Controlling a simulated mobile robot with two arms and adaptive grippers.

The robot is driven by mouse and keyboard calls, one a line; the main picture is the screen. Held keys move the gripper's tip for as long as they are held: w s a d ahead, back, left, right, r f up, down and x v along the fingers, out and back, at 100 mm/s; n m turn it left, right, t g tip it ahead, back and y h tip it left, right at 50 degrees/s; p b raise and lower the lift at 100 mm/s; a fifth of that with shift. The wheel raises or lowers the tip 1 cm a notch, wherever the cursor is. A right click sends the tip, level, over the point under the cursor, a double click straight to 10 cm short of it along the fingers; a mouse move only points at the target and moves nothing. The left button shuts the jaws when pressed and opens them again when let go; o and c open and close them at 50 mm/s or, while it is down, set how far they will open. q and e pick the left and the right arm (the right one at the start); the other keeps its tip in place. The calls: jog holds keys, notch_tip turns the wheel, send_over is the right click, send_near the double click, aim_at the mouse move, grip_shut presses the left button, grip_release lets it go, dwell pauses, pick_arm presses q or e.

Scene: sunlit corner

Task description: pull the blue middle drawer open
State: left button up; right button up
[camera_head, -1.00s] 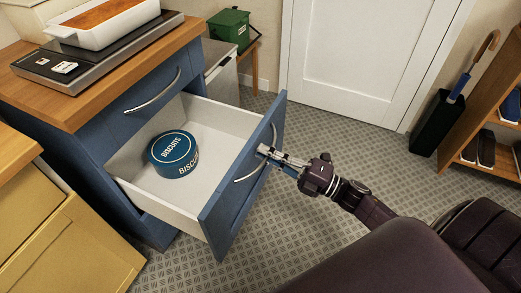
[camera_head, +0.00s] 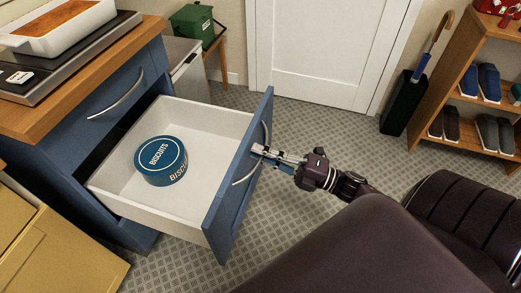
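The blue middle drawer (camera_head: 229,204) stands far out of the blue cabinet (camera_head: 118,72), with its pale inside showing. A round blue biscuit tin (camera_head: 161,159) lies in it. The drawer's curved metal handle (camera_head: 243,179) is on the outer face of its front. My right gripper (camera_head: 262,152) is at the upper part of this handle, its fingers closed around the bar. The exact finger contact is small in the picture. My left gripper is not in view.
A wooden top (camera_head: 50,112) above the cabinet carries a scale and a white dish (camera_head: 62,27). A shoe rack (camera_head: 446,85) and black umbrella stand (camera_head: 402,100) are at right. Open floor lies before the white door (camera_head: 318,45).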

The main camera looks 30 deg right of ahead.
jog(key=shift+o, duration=0.2)
jog(key=v, duration=1.2)
dwell(0.4)
